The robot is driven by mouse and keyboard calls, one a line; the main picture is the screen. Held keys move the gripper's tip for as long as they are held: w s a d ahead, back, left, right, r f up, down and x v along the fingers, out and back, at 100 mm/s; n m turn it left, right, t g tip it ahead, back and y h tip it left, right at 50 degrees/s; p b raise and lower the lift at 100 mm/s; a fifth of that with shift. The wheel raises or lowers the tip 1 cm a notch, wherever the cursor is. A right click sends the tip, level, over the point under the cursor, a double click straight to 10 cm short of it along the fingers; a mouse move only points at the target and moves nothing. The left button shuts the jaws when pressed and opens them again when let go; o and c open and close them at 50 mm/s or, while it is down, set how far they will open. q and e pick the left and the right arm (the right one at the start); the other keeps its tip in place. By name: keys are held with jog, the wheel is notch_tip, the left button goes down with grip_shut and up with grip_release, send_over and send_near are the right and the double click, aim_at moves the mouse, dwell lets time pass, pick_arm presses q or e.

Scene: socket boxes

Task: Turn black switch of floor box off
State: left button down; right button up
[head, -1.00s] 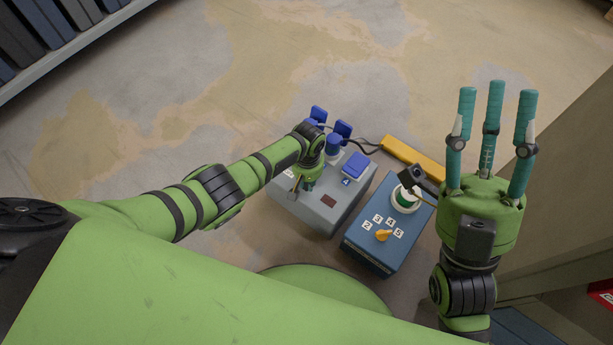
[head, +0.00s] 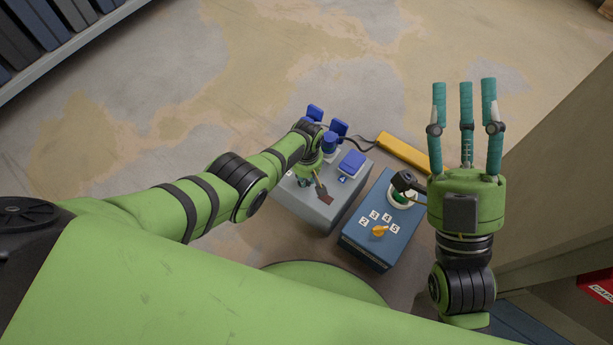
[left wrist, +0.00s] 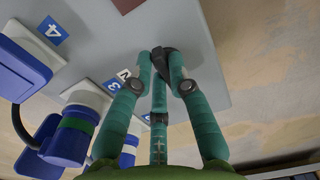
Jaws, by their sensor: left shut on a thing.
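The grey floor box (head: 318,215) lies in the middle of the head view, with blue sockets and plugs along its far side and numbered labels. My left gripper (head: 305,181) reaches down onto its top from the left. In the left wrist view its three teal fingers (left wrist: 161,62) close around a small dark piece, which looks like the black switch (left wrist: 166,66), on the grey top. The fingers hide most of it, so its position cannot be told. My right gripper (head: 464,86) is raised with its fingers spread and empty, to the right of the boxes.
A blue box (head: 362,248) with an orange knob (head: 379,231) and a black plug (head: 404,181) stands to the right of the grey box. A yellow bar (head: 403,152) lies behind.

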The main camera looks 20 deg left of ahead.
pick_arm(q)
jog(key=shift+a+n, duration=0.15)
jog(key=shift+n, duration=0.15)
dwell(0.4)
jog(key=c, duration=1.2)
grip_release()
jog(key=shift+w+r, duration=0.1)
jog(key=shift+r, duration=0.4)
notch_tip(320, 180, up, 11)
